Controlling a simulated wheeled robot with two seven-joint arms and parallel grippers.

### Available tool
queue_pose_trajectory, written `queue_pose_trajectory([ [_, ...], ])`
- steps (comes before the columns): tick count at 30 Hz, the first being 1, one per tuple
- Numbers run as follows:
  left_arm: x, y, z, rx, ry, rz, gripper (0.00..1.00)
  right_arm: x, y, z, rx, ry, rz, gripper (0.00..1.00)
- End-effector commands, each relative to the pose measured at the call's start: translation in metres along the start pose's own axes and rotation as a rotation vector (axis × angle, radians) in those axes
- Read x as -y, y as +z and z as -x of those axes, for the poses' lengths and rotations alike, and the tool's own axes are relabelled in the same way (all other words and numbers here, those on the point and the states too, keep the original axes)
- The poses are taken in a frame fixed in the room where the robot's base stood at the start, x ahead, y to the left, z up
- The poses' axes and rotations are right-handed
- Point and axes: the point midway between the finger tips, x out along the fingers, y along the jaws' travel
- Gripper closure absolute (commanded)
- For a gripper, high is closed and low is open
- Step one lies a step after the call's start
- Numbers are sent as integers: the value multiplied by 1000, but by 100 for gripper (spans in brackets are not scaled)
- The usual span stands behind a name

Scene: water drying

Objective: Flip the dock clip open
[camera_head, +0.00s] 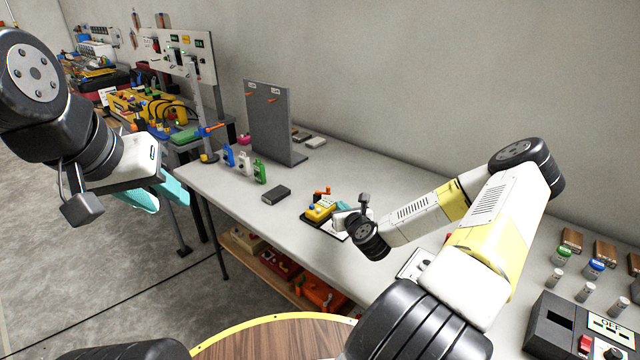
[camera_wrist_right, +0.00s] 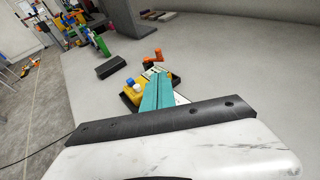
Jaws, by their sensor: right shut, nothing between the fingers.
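The dock is a black tray (camera_head: 309,220) on the long grey table, with a yellow unit (camera_head: 321,211) on it. An orange clip-like piece (camera_head: 321,193) stands at its far side; it also shows in the right wrist view (camera_wrist_right: 153,56), just beyond my fingertips. My right gripper (camera_wrist_right: 157,72) is shut and empty, its teal fingers together over the dock. They hide part of the tray, and I cannot tell whether they touch the clip. My left gripper (camera_head: 160,196) hangs at the left, away from the table, its teal fingers apart.
A dark block (camera_head: 276,195) lies left of the dock. Small bottles (camera_head: 245,164) and a grey upright panel (camera_head: 270,125) stand farther back. A dark control box (camera_head: 570,325) and vials are at the right. The table between dock and bottles is mostly clear.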

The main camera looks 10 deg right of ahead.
Motion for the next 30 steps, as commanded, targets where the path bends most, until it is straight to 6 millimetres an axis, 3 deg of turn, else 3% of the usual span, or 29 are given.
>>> queue_pose_trajectory([
  [9,0,0,0,0,0,0,64,-1,0,-69,2,1,2,100],
  [15,0,0,0,0,0,0,64,-1,8,-101,2,1,1,100],
  [21,0,0,0,0,0,0,64,-1,12,-115,0,2,1,100],
  [30,0,0,0,0,0,0,64,0,12,-117,1,1,0,100],
])
